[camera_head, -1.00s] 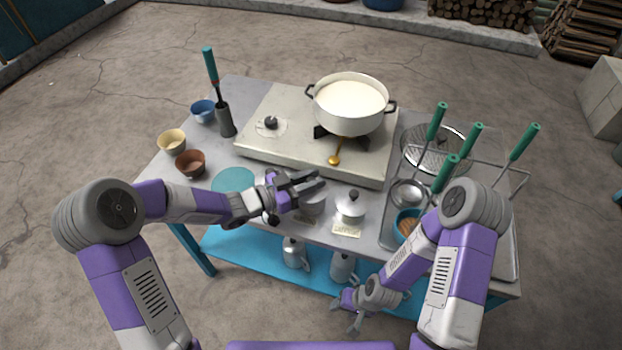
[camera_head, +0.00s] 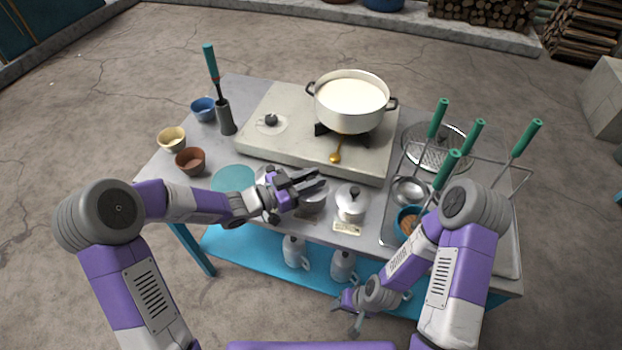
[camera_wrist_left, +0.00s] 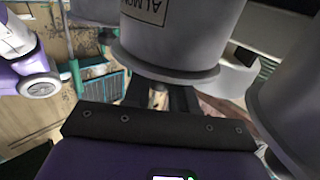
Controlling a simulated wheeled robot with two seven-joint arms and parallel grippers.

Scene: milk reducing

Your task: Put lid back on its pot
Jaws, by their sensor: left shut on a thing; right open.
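My left gripper (camera_head: 322,184) is low over the row of small metal pots at the table's front edge. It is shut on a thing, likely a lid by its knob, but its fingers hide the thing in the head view. A small grey pot (camera_head: 313,207) shows just under the fingers. A lidded pot (camera_head: 350,204) with a dark knob stands to its right. Another pot (camera_head: 266,178) is partly behind my left gripper. In the left wrist view a pot with a label reading "ALMON" (camera_wrist_left: 170,45) is close to the fingers (camera_wrist_left: 160,97). My right gripper (camera_head: 352,310) is open below the table edge.
A stove (camera_head: 270,150) holds a large milk pot (camera_head: 350,112). A tray (camera_head: 505,190) with green-handled tools is at right. Bowls (camera_head: 190,160) and a tool holder (camera_head: 225,117) are at left. White jugs (camera_head: 294,252) stand on the blue shelf (camera_head: 235,247).

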